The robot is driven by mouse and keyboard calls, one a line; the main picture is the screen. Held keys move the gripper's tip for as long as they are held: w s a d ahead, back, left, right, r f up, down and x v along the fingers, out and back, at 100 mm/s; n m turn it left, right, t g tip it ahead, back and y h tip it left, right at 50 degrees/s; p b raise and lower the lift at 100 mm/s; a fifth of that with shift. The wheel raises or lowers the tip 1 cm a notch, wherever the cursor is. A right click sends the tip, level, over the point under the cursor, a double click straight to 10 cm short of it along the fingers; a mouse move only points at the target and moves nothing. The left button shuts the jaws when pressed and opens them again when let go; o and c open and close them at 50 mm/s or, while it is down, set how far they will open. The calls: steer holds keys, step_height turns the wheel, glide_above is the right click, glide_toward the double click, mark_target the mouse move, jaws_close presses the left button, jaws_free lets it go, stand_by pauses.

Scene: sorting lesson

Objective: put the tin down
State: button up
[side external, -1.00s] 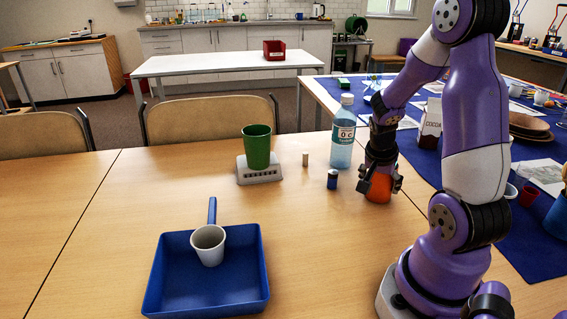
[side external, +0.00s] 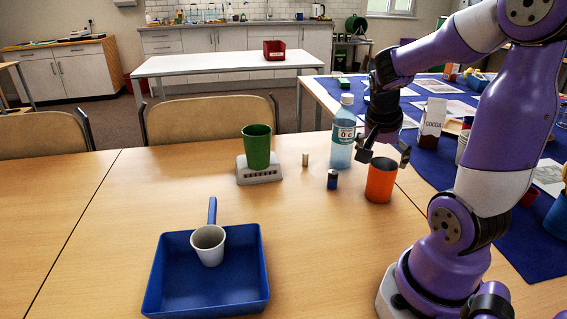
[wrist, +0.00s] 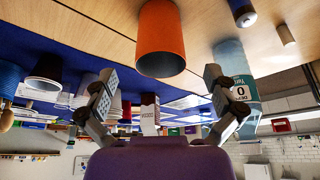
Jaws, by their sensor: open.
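The orange tin (side external: 381,180) stands upright on the wooden table, just right of the small dark battery-like cylinder. My gripper (side external: 384,152) is open and empty above the tin, with its fingers apart. The tin also shows in the wrist view (wrist: 160,40), beyond the open fingers of my gripper (wrist: 158,92). Nothing is between the fingertips, and the tin is clear of them.
A water bottle (side external: 343,132) stands close behind and left of the tin. The dark cylinder (side external: 332,179) and a beige cylinder (side external: 305,159) stand left. A green cup (side external: 257,146) is on a scale (side external: 258,174). A blue dustpan-like tray (side external: 247,275) holds a white cup (side external: 208,245).

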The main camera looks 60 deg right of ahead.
steer(key=w+a+r+n+t+y, duration=0.2)
steer(key=a+r+n, duration=0.1)
steer(key=a+n, duration=0.6)
steer(key=w+a+r+n+t+y, duration=0.2)
steer(key=a+r+n+t, duration=0.1)
steer(key=a+n, duration=0.6)
steer(key=a, duration=0.3)
steer(key=shift+a+r+t+y, duration=0.2)
steer(key=shift+a+t+y, duration=0.1)
steer(key=shift+a, duration=0.05)
